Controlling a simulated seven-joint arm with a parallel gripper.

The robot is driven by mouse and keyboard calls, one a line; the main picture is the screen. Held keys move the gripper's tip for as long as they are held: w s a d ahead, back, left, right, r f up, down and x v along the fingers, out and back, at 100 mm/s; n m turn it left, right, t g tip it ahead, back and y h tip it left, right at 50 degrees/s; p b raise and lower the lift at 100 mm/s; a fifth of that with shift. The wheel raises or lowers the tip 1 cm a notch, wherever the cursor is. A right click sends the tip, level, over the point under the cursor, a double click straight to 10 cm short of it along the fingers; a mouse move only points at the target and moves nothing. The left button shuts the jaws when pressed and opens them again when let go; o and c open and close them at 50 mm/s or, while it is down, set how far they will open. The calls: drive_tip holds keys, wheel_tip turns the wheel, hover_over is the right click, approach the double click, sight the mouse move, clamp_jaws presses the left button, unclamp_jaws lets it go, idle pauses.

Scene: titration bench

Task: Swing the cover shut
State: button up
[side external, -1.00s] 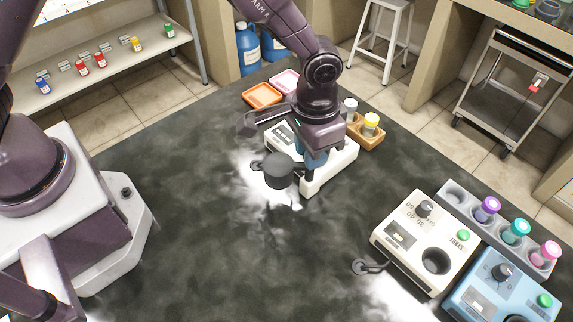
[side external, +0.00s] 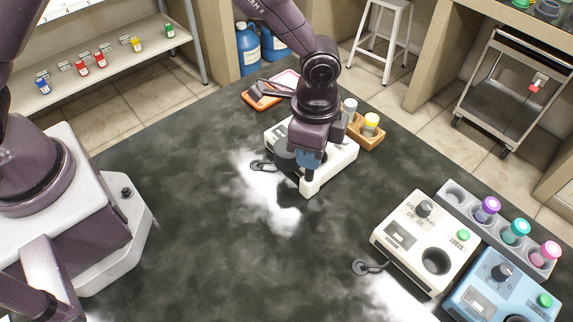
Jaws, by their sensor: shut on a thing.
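The white device (side external: 340,158) stands at the back middle of the bench, with my arm above it. Its round dark grey cover (side external: 282,148) shows over the device's left part, partly behind my gripper. A dark area lies on the device below it. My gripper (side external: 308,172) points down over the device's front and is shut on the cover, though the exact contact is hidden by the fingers. Whether the cover lies flat or is raised cannot be told.
A small dark ring (side external: 261,166) lies at the device's left side. A wooden vial rack (side external: 369,140) stands close to its right. Orange (side external: 260,98) and pink trays lie behind. Another white device (side external: 412,245) and a blue one (side external: 505,290) stand front right. The middle bench is clear.

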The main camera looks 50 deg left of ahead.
drive_tip(key=m, duration=1.1)
drive_tip(key=shift+m, duration=0.4)
drive_tip(key=o, duration=1.3)
drive_tip(key=shift+r, duration=3.5)
